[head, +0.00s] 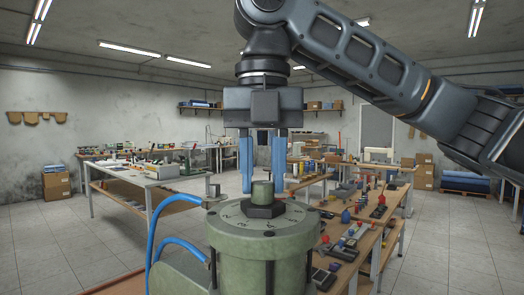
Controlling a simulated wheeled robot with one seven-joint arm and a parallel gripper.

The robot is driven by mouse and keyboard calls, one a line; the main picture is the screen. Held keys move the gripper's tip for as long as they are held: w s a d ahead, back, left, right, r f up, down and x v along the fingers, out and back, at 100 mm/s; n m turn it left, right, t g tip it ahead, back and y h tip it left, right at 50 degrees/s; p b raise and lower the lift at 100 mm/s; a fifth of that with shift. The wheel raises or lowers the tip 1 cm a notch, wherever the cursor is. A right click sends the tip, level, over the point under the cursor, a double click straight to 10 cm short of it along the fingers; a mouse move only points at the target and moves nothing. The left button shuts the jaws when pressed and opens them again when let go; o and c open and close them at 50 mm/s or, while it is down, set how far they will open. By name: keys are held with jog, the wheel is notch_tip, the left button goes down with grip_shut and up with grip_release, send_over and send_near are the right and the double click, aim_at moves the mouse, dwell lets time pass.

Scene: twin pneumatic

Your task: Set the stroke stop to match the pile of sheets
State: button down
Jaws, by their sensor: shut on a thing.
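A green, round-topped machine head (262,245) stands in the foreground. Its top is a flat dial (292,217) with dark marks and numerals around the rim, too small to read surely. I cannot make out a pile of sheets for certain.
Blue hoses (153,240) curve up at the machine's left side. A long wooden bench (348,262) with several small parts runs along the right. A grey-topped workbench (140,178) stands at the back left. Floor between the benches is clear.

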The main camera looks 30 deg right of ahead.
jog(key=m+p, duration=0.1)
jog(key=m, duration=0.1)
jog(key=shift+r+m, duration=0.1)
jog(key=shift+m, duration=0.3)
jog(key=m, duration=0.3)
jog(key=shift+m, duration=0.3)
jog(key=m, duration=0.3)
jog(key=shift+s+m, duration=0.1)
jog(key=shift+m, duration=0.2)
jog(key=m, duration=0.3)
jog(key=shift+d+m, duration=0.1)
jog(key=shift+m, duration=0.3)
jog(key=m, duration=0.7)
jog(key=shift+s, duration=0.15)
jog(key=m, duration=0.6)
jog(key=shift+m, duration=0.3)
jog(key=c, duration=0.8)
grip_release()
